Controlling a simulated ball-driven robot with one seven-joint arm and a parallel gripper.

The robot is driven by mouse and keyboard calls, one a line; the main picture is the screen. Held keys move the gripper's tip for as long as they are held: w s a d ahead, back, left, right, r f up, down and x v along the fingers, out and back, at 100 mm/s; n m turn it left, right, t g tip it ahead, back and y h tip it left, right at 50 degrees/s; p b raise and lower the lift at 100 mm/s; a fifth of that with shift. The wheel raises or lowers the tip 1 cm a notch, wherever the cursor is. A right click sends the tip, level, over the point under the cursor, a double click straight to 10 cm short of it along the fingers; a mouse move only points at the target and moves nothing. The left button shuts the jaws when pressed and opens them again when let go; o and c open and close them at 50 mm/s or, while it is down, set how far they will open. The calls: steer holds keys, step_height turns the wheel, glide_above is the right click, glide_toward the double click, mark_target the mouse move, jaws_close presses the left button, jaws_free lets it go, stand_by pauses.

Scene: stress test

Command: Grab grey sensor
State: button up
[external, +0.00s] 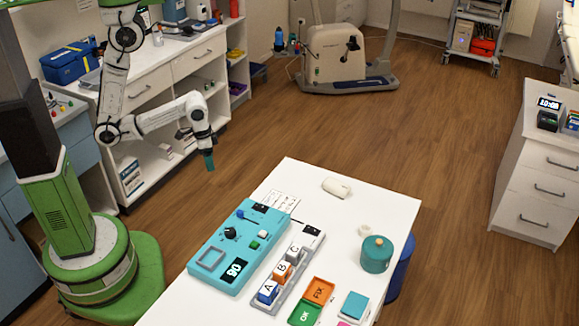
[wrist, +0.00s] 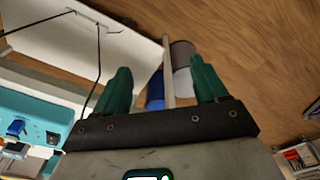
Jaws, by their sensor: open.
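My gripper (external: 208,160) hangs in the air left of the white table and above the wood floor, pointing down. In the wrist view its two green fingers (wrist: 160,88) are spread apart with nothing held between them. I cannot single out a grey sensor for certain. A small pale rounded device (external: 336,187) lies on the table's far part, to the right of my gripper and apart from it. A grey cylinder (wrist: 183,52) shows beyond the fingers in the wrist view, beside a blue one (wrist: 155,92); I cannot tell what it is.
The white table (external: 385,207) carries a teal control panel (external: 213,257), a rack with lettered blocks A, B and C (external: 283,271), orange and green trays (external: 319,291) and a teal lidded jar (external: 376,254). A blue bin (external: 402,267) stands beside the table. A white counter (external: 160,65) is behind my arm.

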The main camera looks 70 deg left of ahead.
steer(key=w+d+m+t+y+b, duration=0.2)
steer(key=w+d+m, duration=0.15)
steer(key=w, duration=1.65)
steer(key=shift+t+h, duration=0.3)
steer(key=shift+t, duration=0.2)
steer(key=w+d, duration=0.1)
steer(key=d, duration=0.2)
steer(key=w+d+r, duration=0.1)
steer(key=w+d, duration=0.1)
steer(key=w+d+r+b, duration=0.1)
steer(key=w+d, duration=0.1)
steer(key=d, duration=0.1)
steer(key=shift+d+r, duration=0.1)
steer(key=shift+d, duration=0.25)
steer(key=w+d+r+m+h, duration=0.1)
steer(key=d+r, duration=0.2)
steer(key=d, duration=0.7)
steer(key=m+g+h+b, duration=0.2)
steer(key=m, duration=0.2)
glide_toward(295, 249)
steer(key=shift+h, duration=0.3)
steer(key=shift+a+x, duration=0.15)
steer(key=shift+x, duration=2)
steer(key=shift+a+x, duration=0.1)
steer(key=shift+x, duration=2.05)
steer(key=shift+s, duration=0.1)
steer(key=shift+c, duration=0.4)
steer(key=c, duration=0.8)
